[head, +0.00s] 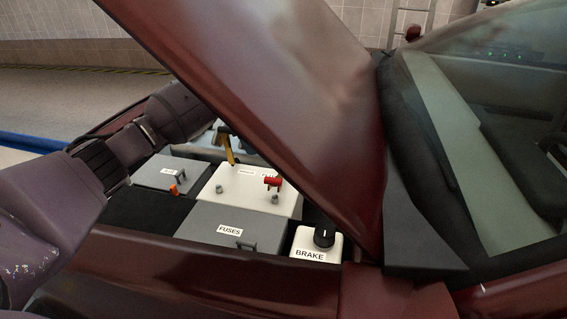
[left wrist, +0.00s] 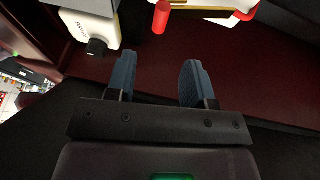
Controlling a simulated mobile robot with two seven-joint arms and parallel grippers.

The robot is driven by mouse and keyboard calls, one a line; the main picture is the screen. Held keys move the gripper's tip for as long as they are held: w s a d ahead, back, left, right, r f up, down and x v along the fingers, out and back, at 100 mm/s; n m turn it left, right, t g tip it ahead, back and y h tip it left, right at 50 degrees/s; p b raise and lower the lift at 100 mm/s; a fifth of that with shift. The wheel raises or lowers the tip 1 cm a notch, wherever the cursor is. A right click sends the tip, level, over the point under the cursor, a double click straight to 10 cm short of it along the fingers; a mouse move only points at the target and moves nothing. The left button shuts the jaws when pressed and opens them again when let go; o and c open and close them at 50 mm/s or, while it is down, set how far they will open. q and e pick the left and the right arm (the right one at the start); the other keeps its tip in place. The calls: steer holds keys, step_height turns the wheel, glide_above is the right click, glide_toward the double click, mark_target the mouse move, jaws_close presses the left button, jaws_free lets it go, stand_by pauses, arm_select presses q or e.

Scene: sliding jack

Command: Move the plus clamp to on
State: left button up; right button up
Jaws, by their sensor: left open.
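The plus clamp (head: 272,182) is a small red part on the white battery box (head: 235,197) in the head view, raised beside a grey post (head: 275,199).
The raised dark red hood (head: 290,90) slopes over the bay. A grey FUSES box (head: 232,224) and a white BRAKE box (head: 313,246) with a black knob (head: 324,235) sit in front. A yellow upright part (head: 228,150) stands behind the battery.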

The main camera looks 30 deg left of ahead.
mark_target(271, 178)
arm_select(q)
steer(key=b+x, duration=0.1)
steer(key=x, duration=0.8)
steer(key=shift+d+f+b, duration=0.1)
steer(key=shift+f+b, duration=0.05)
steer(key=shift+b, duration=0.15)
steer(key=shift+d+f, duration=0.3)
steer(key=shift+f, duration=0.25)
jaws_close()
